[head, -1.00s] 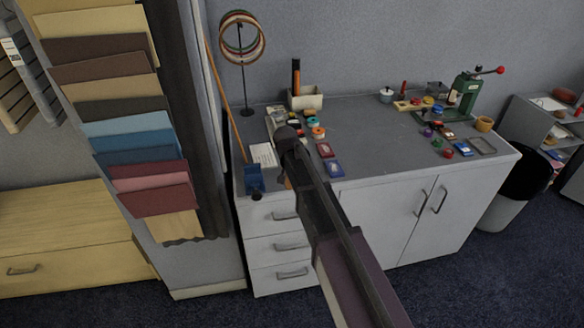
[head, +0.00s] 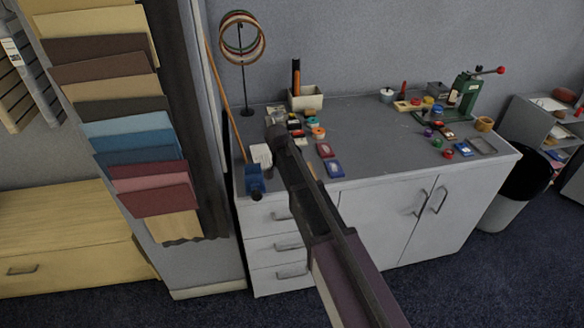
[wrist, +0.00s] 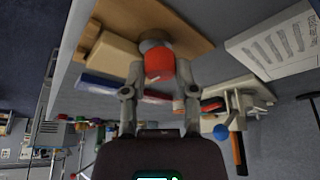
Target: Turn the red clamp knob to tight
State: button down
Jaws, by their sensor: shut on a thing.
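The red knob (wrist: 160,63) is a short red cylinder in the wrist view, with a round grey part just beyond it. My gripper (wrist: 159,72) has one grey finger on each side of the knob and is shut on it. The knob's marks and how tight it is cannot be made out. A tan wooden board (wrist: 200,38) lies behind the knob. In the head view my own arm covers the gripper and the knob.
A green press (head: 466,92) stands at right. The middle top is mostly clear.

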jog(key=shift+c, duration=1.9)
grip_release()
jog(key=shift+f, duration=0.1)
jog(key=shift+r, duration=0.2)
